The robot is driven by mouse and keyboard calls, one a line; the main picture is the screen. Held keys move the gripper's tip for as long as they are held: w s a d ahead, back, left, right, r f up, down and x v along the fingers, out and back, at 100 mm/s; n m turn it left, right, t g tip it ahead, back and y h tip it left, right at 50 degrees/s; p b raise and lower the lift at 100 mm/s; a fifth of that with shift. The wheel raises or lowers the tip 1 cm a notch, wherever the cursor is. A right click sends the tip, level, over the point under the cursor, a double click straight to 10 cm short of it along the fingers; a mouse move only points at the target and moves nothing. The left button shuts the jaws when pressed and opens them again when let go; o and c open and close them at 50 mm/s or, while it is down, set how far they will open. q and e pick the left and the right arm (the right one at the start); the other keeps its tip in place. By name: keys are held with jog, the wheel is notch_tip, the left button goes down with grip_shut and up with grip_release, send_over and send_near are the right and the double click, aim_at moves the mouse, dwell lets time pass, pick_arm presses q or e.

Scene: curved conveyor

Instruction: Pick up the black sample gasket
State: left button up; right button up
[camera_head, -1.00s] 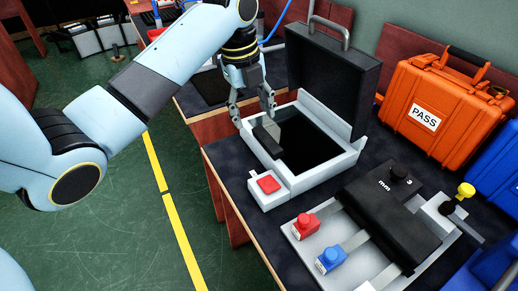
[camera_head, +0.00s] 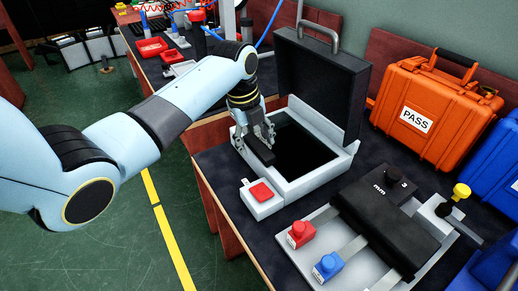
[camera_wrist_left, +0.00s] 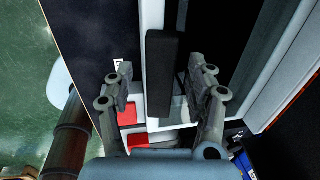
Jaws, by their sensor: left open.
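A black oblong block (camera_head: 259,150), the only thing I see that could be the black sample gasket, lies at the left rim of an open white case (camera_head: 300,184). It also shows as an upright dark bar in the left wrist view (camera_wrist_left: 162,72). My left gripper (camera_head: 256,135) is over the block from above, its fingers spread. In the left wrist view my left gripper (camera_wrist_left: 164,82) has a finger on each side of the bar, with gaps between. The fingers hide part of the block in the head view. My right gripper is not in view.
The case's black lid (camera_head: 322,85) stands open behind. A red button box (camera_head: 260,195) sits in front. A black gauge device (camera_head: 386,232) with red and blue knobs lies at right front. An orange PASS case (camera_head: 428,118) stands at the right.

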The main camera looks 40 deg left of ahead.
pick_arm(q)
jog(key=c, duration=1.1)
grip_shut()
jog(key=shift+r, duration=0.2)
